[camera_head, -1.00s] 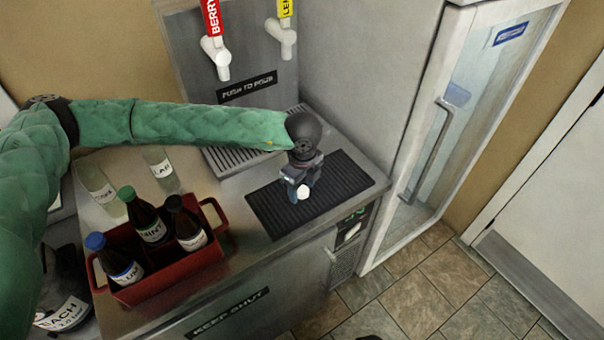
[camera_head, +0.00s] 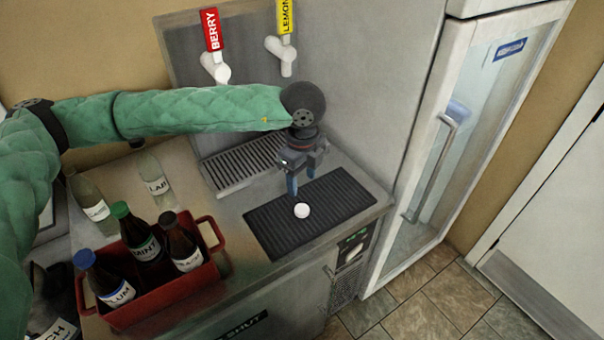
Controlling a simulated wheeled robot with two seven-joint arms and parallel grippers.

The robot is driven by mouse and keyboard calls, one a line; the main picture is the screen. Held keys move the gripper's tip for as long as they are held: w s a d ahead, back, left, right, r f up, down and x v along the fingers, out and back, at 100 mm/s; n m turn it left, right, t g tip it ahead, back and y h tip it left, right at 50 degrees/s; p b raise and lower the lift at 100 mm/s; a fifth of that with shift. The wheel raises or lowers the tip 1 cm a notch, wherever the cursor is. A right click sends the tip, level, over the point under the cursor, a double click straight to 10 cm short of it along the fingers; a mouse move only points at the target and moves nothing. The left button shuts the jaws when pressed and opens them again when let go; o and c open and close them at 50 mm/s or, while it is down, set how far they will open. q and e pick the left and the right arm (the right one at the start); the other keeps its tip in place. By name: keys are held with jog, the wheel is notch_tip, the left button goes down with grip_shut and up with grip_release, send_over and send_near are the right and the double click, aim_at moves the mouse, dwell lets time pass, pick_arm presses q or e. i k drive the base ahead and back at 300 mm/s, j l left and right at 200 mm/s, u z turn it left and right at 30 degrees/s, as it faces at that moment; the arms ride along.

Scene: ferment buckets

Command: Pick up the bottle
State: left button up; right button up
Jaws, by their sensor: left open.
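My left gripper (camera_head: 302,180) is open and points down over the black ribbed mat (camera_head: 345,192) on the steel counter. A small round white thing (camera_head: 301,210) shows on the mat, just below the fingertips in the picture; I cannot tell if it is a cap or part of a bottle. A red crate (camera_head: 165,308) at the left holds dark bottles with a blue cap (camera_head: 117,292), a green cap (camera_head: 147,248) and a black cap (camera_head: 187,257). Two clear labelled bottles, one at the left (camera_head: 95,212) and one nearer the taps (camera_head: 153,180), stand behind the crate. My right gripper is not in view.
A drip grate (camera_head: 240,167) lies below the red BERRY tap (camera_head: 211,30) and the yellow LEMON tap (camera_head: 286,18). A glass-door fridge (camera_head: 470,130) stands to the right of the counter. The counter between crate and mat is clear.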

aim_at(86, 191)
jog(key=k, duration=1)
